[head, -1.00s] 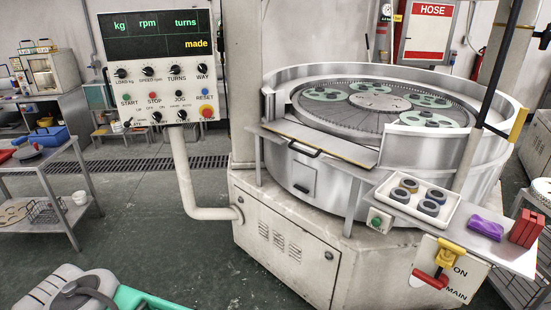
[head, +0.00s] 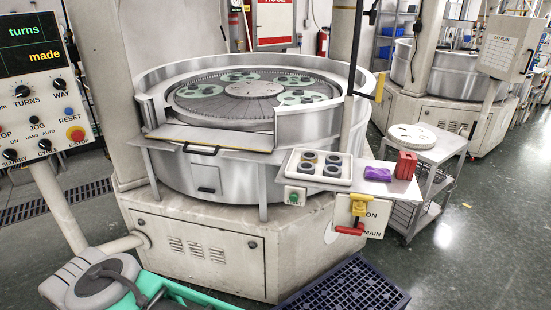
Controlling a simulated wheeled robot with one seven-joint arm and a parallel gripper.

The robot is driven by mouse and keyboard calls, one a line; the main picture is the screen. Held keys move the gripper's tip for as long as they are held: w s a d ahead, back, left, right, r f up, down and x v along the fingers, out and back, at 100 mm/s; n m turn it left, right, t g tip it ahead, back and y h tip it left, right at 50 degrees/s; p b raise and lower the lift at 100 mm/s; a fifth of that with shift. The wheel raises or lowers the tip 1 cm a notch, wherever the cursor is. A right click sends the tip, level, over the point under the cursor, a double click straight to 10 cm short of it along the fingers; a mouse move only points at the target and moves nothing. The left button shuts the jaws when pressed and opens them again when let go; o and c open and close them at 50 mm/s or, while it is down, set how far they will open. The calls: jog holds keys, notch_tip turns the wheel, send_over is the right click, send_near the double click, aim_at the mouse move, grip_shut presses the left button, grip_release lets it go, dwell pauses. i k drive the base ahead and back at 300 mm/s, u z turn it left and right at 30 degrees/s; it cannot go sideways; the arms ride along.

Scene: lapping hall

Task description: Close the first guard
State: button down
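The lapping machine stands in the middle, its round plate and green carriers in a silvery steel tub (head: 225,182). A curved steel guard wall (head: 140,108) rings the plate but leaves a gap at the front left. At that gap a flat steel panel (head: 215,134) with a pale yellowish edge lies roughly level, sticking outward. A black bar handle (head: 201,150) is on its front. I cannot tell for sure which part is the first guard; the front stands open. My gripper is not in view.
A shelf at the right holds a white tray (head: 292,174) of rings, a purple cloth (head: 378,173) and a red block (head: 405,165). Control panel (head: 40,90) stands left. A dark blue crate (head: 345,288) lies in front. A grey-and-teal piece, unclear, fills lower left.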

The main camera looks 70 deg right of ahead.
aim_at(218, 138)
jog(key=z, duration=0.6)
jog(key=i, duration=1.65)
